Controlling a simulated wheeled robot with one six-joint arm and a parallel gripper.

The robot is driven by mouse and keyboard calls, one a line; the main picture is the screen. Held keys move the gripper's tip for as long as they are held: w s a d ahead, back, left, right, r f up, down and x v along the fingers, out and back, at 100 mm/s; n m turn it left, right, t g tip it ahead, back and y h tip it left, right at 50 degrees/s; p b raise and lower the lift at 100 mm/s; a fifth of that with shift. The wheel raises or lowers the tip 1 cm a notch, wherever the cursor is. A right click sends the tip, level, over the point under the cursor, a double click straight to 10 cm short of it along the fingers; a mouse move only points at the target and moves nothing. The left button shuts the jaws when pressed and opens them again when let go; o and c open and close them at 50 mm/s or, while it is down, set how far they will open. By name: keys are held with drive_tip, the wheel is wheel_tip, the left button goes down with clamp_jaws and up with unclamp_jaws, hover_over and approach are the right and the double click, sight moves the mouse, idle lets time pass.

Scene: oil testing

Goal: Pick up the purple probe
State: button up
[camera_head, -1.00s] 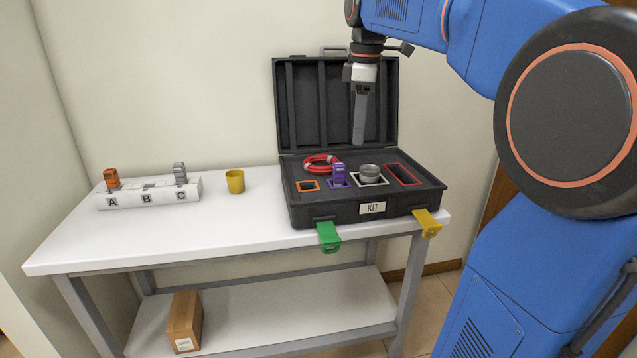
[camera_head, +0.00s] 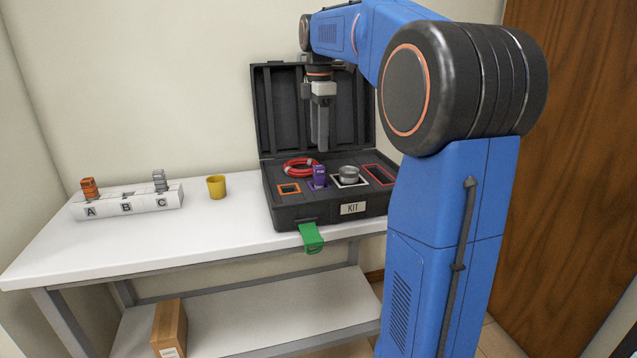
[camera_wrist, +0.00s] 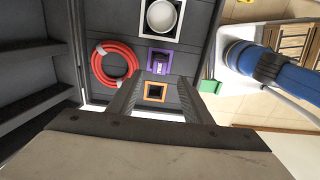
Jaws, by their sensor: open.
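The purple probe (camera_head: 319,176) stands upright in its purple-framed slot in the black kit case (camera_head: 284,216). In the wrist view the purple probe (camera_wrist: 159,66) lies beyond the fingertips, between the orange-framed slot and the white-framed one. My gripper (camera_head: 320,148) points down above the case, over the probe's area and apart from it. In the wrist view my gripper (camera_wrist: 156,84) shows its two fingers spread with nothing between them but the view of the orange-framed slot.
A red coiled cable (camera_head: 300,168), a grey round cup (camera_head: 348,173) and an empty red-framed slot (camera_head: 379,175) surround the probe. The case lid (camera_head: 275,110) stands open behind. A yellow cup (camera_head: 217,187) and a white A-B-C rack (camera_head: 127,203) stand left on the table.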

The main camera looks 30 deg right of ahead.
sight(319, 166)
drive_tip(key=shift+f, duration=4.8)
clamp_jaws()
